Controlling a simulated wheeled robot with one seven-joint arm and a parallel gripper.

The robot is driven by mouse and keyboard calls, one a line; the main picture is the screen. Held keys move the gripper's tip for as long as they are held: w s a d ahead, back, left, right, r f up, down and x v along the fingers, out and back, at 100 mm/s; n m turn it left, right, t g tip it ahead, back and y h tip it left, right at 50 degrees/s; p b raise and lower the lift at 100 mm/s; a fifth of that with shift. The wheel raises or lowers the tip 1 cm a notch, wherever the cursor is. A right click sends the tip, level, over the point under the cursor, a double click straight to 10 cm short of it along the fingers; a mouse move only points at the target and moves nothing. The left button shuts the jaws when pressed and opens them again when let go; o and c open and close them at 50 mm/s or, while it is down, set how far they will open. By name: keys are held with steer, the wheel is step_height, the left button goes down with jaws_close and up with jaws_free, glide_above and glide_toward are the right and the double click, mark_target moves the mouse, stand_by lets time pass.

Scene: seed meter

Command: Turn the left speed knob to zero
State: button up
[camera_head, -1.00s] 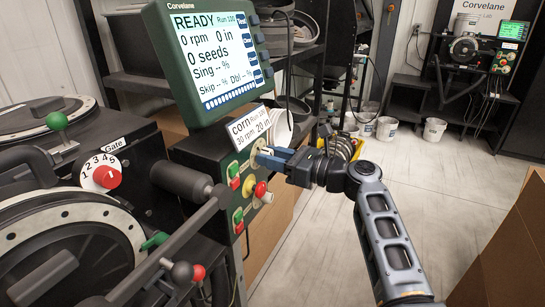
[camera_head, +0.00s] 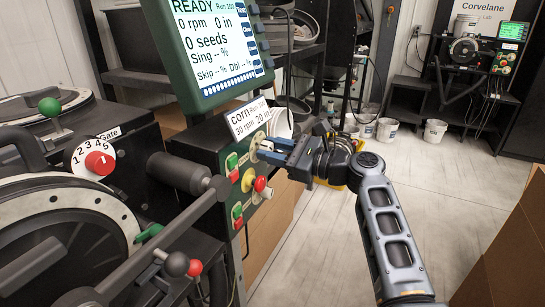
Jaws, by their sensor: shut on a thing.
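The speed knob sits on a round cream dial (camera_head: 256,144) near the top of the dark control box, just below the corn card. My gripper (camera_head: 267,149) reaches in from the right with its blue fingers shut on the knob. The fingers hide most of the knob, so its pointer and setting cannot be read. The display (camera_head: 213,45) above the box reads READY, 0 rpm, 0 in and 0 seeds.
Green and red buttons, a yellow-based red knob (camera_head: 260,184) and a card (camera_head: 247,119) lie close around the dial. A gate dial with a red knob (camera_head: 98,163) and a lever arm stand at left.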

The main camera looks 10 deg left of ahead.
steer(key=n+b, duration=1.4)
steer(key=n, duration=0.1)
steer(key=shift+n, duration=0.4)
stand_by(0.4)
steer(key=o, duration=1)
steer(key=shift+o, duration=0.2)
steer(key=shift+r, duration=0.1)
steer(key=v, duration=0.7)
steer(key=shift+d, duration=0.4)
steer(key=shift+s, duration=0.1)
